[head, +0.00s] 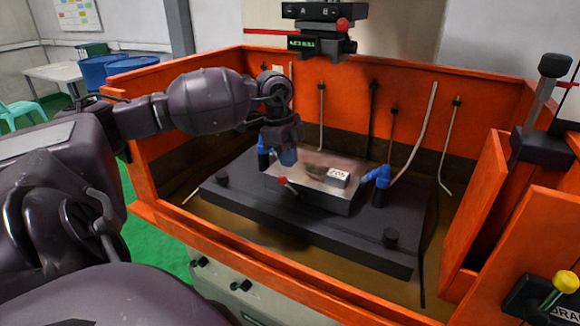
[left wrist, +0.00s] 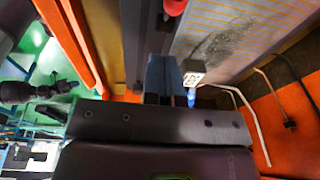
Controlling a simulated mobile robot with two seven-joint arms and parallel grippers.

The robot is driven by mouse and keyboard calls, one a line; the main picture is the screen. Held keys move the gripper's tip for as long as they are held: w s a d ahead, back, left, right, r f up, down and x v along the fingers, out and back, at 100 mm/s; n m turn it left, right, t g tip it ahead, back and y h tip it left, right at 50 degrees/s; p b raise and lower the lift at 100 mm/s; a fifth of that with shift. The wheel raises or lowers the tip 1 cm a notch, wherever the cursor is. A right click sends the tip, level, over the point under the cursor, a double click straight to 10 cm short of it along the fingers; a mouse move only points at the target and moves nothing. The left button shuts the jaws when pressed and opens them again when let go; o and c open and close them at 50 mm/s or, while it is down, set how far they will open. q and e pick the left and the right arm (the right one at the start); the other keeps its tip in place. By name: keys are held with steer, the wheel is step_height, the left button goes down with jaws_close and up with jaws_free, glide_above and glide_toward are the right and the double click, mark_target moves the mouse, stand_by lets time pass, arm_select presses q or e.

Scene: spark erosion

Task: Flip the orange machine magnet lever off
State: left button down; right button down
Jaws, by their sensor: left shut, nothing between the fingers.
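The magnet block (head: 310,190) is a silver plate on a dark worktable inside the orange machine's tank. Its lever (head: 283,181) has a red tip and sticks out at the block's front left. In the left wrist view the red tip (left wrist: 174,6) shows at the top edge, beside the striped plate (left wrist: 235,35). My left gripper (head: 287,157) is shut and empty, just above and behind the lever, near the block's left end; I see no contact. Its blue fingers (left wrist: 162,75) lie together in the left wrist view. My right gripper is out of view.
Blue nozzles (head: 378,178) stand at the block's right end. A machine head (head: 318,30) hangs above. Orange tank walls (head: 180,105) surround the worktable (head: 300,230). A yellow-knobbed drain lever (head: 565,283) and a black-handled lever (head: 545,110) are at the right.

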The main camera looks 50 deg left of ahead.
arm_select(q)
step_height(320, 180, up, 9)
steer(key=a, duration=0.1)
steer(key=shift+s+a+f+b, duration=0.2)
steer(key=shift+s+a+b, duration=0.1)
steer(key=shift+s, duration=0.1)
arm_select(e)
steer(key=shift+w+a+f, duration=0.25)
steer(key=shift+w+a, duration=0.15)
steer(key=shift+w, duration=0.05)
arm_select(q)
steer(key=shift+d, duration=0.15)
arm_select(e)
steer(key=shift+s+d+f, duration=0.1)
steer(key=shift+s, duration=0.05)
